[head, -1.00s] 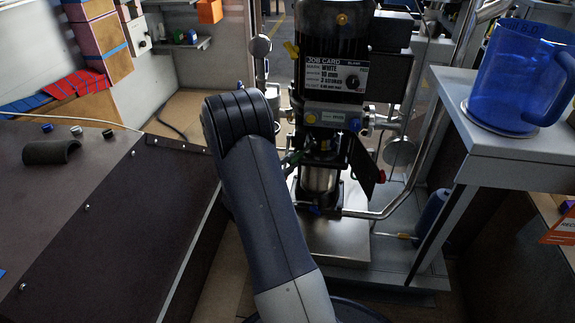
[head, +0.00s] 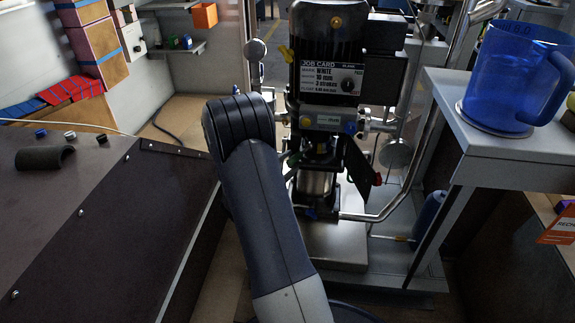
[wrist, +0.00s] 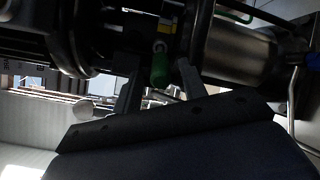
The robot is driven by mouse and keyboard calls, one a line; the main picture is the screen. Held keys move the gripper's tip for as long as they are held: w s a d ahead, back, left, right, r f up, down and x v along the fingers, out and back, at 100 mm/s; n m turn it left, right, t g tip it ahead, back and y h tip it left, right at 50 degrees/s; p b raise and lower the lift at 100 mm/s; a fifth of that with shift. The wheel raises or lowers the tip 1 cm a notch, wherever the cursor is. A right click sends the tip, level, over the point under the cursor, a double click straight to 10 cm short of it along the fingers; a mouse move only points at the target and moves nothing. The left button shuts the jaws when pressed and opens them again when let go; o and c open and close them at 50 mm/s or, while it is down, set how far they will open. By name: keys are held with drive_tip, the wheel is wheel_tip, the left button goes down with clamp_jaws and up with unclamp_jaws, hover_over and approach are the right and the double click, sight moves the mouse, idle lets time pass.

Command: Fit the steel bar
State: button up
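I cannot pick out a loose steel bar with certainty in either view. The dark machine (head: 335,50) with a job card (head: 331,80) reading WHITE, 10 mm, 3 strokes stands ahead. A bright metal cylinder (head: 315,184) shows low on it, and also in the wrist view (wrist: 238,55). My gripper (wrist: 158,78) is open in the wrist view, its two grey fingers apart. A green-tipped part (wrist: 160,68) shows between or just beyond them; I cannot tell whether they touch it. In the head view my arm hides the gripper.
A bent steel pipe (head: 408,183) runs at the machine's right. A blue mug (head: 508,75) stands on a grey shelf (head: 520,150) at right. A metal plate (head: 335,243) lies below the machine.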

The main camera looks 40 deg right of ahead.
drive_tip(key=shift+o, duration=0.4)
drive_tip(key=shift+a, duration=0.55)
drive_tip(key=s+a+p, duration=0.2)
drive_tip(key=a+p, duration=0.1)
drive_tip(key=a, duration=0.6)
drive_tip(key=shift+a, duration=0.25)
drive_tip(key=shift+d, duration=0.1)
drive_tip(key=d+b, duration=0.1)
drive_tip(key=d, duration=0.2)
drive_tip(key=w+d+b, duration=0.1)
drive_tip(key=d, duration=0.3)
drive_tip(key=w+d+b, duration=0.1)
drive_tip(key=d, duration=0.2)
drive_tip(key=shift+d, duration=0.25)
drive_tip(key=shift+a, duration=0.3)
drive_tip(key=shift+s+a, duration=0.1)
drive_tip(key=shift+a, duration=0.05)
